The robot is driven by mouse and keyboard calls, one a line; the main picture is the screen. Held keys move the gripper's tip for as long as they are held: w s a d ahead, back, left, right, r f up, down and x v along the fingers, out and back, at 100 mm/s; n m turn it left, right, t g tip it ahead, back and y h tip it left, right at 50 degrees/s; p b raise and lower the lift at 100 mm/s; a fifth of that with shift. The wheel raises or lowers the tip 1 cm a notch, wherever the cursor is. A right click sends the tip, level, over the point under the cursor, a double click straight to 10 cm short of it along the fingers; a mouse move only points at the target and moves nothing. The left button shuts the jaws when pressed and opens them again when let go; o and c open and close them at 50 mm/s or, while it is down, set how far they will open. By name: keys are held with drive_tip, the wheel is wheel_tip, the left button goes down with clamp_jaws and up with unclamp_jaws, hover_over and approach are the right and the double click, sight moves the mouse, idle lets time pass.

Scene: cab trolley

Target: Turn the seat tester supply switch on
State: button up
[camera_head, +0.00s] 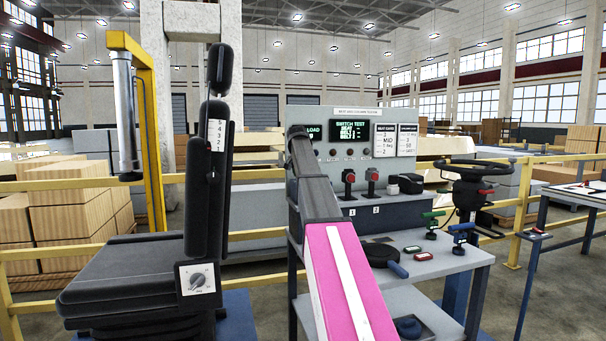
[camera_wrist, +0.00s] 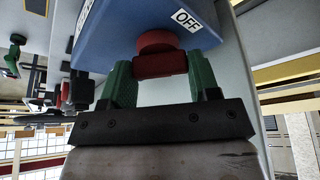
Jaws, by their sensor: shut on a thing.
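A white OFF label (camera_wrist: 186,18) sits beside the knob, and another label is cut off at the upper left. My gripper (camera_wrist: 161,66) has its green fingers on either side of the knob's red bar and is shut on it. In the head view my arm covers the gripper and the switch. The seat tester console (camera_head: 415,211) stands behind my arm, with a lit screen (camera_head: 354,131) reading SWITCH TEST.
A black seat (camera_head: 140,270) with a dial stands left of my arm. A steering wheel (camera_head: 475,170) and yellow rails (camera_head: 515,225) stand to the right.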

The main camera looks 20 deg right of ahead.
drive_tip(key=m, duration=0.2)
drive_tip(key=m+g+h, duration=0.1)
drive_tip(key=m, duration=0.2)
drive_tip(key=shift+w+m+g, duration=0.15)
drive_tip(key=shift+m+g, duration=0.15)
drive_tip(key=m+g, duration=0.1)
drive_tip(key=m, duration=0.3)
drive_tip(key=shift+a+m+g+h, duration=0.1)
drive_tip(key=shift+m+g+h, duration=0.2)
drive_tip(key=shift+g+h, duration=0.1)
drive_tip(key=o, duration=0.9)
drive_tip(key=v, duration=1.1)
